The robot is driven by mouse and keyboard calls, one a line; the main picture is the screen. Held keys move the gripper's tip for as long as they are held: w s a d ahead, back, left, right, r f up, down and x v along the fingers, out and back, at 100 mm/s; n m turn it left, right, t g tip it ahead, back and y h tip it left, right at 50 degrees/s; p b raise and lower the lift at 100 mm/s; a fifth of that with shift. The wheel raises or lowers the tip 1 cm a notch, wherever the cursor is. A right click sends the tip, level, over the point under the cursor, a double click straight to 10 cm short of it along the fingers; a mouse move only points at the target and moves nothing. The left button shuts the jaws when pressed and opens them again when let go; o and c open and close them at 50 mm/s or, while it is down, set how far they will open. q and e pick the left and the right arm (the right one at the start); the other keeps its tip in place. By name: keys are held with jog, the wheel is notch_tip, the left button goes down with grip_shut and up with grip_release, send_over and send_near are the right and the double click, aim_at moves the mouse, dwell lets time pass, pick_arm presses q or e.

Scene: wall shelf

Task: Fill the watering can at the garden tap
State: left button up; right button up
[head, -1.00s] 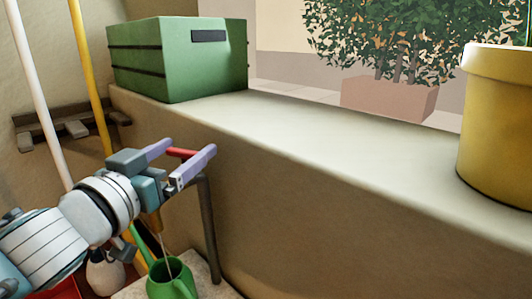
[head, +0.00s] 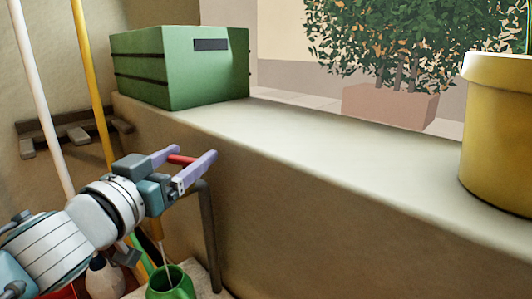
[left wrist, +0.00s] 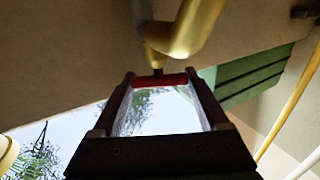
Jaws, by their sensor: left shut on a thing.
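My left gripper (head: 188,163), with pale purple fingers, is shut on the red tap handle (head: 181,159). In the left wrist view the red handle (left wrist: 160,80) lies crosswise between the two fingertips, under the brass tap (left wrist: 188,32). In the head view, most of the tap is hidden behind my gripper; a bit of its brass spout (head: 154,228) shows below. A thin stream runs down from it toward the green watering can (head: 172,284). The can stands below, cut off by the bottom edge. Its water level cannot be told. My right gripper is not in view.
A dark pipe (head: 208,235) stands right of my gripper. A wide ledge (head: 320,150) holds a green crate (head: 185,75) and a yellow pot (head: 495,130). White and yellow poles (head: 93,80) lean at the left by a wall rack (head: 75,132). The ledge's middle is clear.

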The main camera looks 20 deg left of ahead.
pick_arm(q)
jog(key=m+h+p, duration=0.1)
jog(key=h+p, duration=0.1)
jog(key=shift+a+r+m+h, duration=0.1)
jog(key=shift+r+m+h, duration=0.1)
jog(key=shift+m+h, duration=0.7)
jog(key=shift+h, duration=0.2)
jog(key=shift+f+m+g+h, duration=0.15)
jog(key=shift+m+g+h, duration=0.2)
jog(key=shift+h, duration=0.25)
jog(key=shift+f+m+g+h, duration=0.1)
jog(key=shift+m+g+h, duration=0.15)
jog(key=shift+m+h, duration=0.65)
jog(key=shift+h+b, duration=0.3)
jog(key=shift+h, duration=0.1)
jog(key=o, duration=1.1)
